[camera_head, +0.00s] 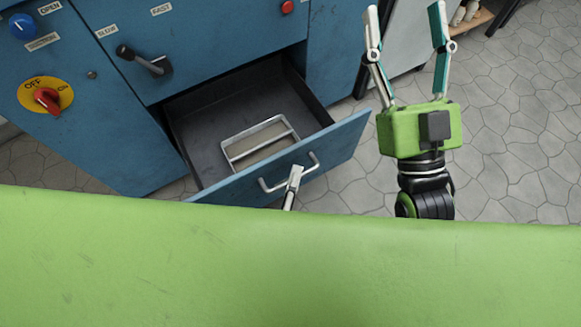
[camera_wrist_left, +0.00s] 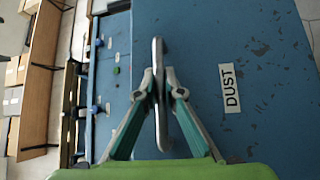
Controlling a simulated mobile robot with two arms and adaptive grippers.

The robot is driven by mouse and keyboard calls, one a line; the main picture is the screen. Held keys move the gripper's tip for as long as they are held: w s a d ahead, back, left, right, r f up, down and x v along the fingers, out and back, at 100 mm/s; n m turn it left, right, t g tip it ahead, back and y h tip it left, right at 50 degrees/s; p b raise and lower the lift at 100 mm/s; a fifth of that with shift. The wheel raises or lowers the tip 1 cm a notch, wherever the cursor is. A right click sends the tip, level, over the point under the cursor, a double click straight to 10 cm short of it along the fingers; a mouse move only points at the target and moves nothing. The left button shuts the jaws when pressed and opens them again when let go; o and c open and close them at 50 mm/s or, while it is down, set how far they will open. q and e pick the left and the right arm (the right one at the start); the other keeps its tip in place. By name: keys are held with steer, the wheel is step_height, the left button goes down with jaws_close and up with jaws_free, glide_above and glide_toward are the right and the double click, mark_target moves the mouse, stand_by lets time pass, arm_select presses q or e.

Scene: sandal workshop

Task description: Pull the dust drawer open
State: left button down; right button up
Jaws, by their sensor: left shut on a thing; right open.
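The blue dust drawer (camera_head: 345,142) stands well out of the blue cabinet, with its dark inside showing in the head view. A metal frame (camera_head: 260,140) lies inside it. The drawer's silver bar handle (camera_head: 268,187) is on its front. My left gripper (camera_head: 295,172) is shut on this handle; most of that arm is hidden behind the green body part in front. In the left wrist view both fingers close around the handle (camera_wrist_left: 158,52), beside the blue front with its "DUST" label (camera_wrist_left: 229,88). My right gripper (camera_head: 406,20) is open and empty, right of the drawer.
Grey stone floor (camera_head: 520,130) is clear at right. Shelves with boxes (camera_wrist_left: 40,75) show in the wrist view.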

stand_by(0.3)
arm_select(q)
steer(key=c, duration=2.1)
jaws_free()
steer(key=shift+c, duration=0.2)
steer(key=shift+s, duration=0.1)
steer(key=v, duration=1.2)
